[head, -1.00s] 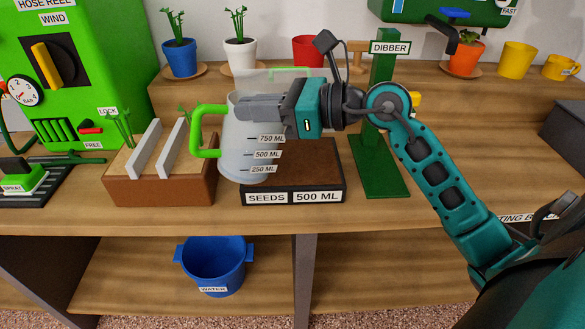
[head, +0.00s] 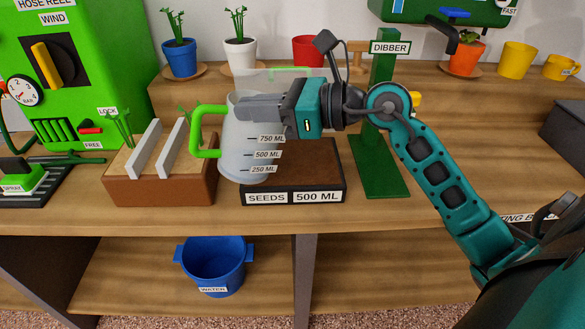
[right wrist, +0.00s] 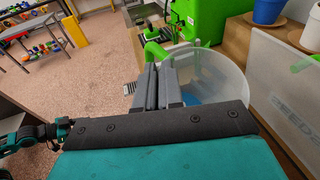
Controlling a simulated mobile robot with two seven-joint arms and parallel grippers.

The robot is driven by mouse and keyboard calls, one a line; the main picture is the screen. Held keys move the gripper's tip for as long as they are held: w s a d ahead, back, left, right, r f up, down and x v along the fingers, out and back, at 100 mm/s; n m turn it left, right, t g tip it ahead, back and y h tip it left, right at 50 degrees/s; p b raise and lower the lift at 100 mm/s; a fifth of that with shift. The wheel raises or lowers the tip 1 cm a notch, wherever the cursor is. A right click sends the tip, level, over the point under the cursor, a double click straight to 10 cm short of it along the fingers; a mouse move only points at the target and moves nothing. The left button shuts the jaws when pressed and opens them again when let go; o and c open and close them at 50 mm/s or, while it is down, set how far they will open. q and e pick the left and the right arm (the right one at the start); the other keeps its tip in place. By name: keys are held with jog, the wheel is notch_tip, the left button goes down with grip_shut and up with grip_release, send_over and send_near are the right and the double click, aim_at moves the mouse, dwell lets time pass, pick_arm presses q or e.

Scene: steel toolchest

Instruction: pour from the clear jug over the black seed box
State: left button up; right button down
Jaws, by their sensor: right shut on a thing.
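The clear jug (head: 235,165) has a green handle (head: 196,133) on its left and volume marks on its front. It looks close to upright, in front of the left part of the black seed box (head: 318,197), whose brown soil shows to its right. My right gripper (head: 240,108) reaches across from the right and is shut on the jug at its upper part. In the right wrist view the fingers (right wrist: 160,78) point to the green handle beside the open jug (right wrist: 232,72). Something blue shows low in the jug; I cannot tell if it is liquid.
A clear panel with a green grip (head: 290,70) stands behind the seed box. A brown planter (head: 160,190) is close on the left, the green dibber stand (head: 382,170) on the right. A blue water bucket (head: 213,265) is on the lower shelf. Potted plants line the back.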

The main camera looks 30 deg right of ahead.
jog(key=shift+d+r+m+t+y+b, duration=0.2)
jog(key=shift+r+m+t+y+b, duration=0.1)
jog(key=shift+r+b, duration=0.15)
jog(key=shift+f, duration=0.1)
dwell(1.4)
jog(key=shift+d+b, duration=0.1)
jog(key=shift+b, duration=0.3)
jog(key=shift+r+m+y, duration=0.2)
jog(key=shift+m+y, duration=0.1)
jog(key=shift+d+r, duration=0.1)
jog(key=shift+r, duration=0.05)
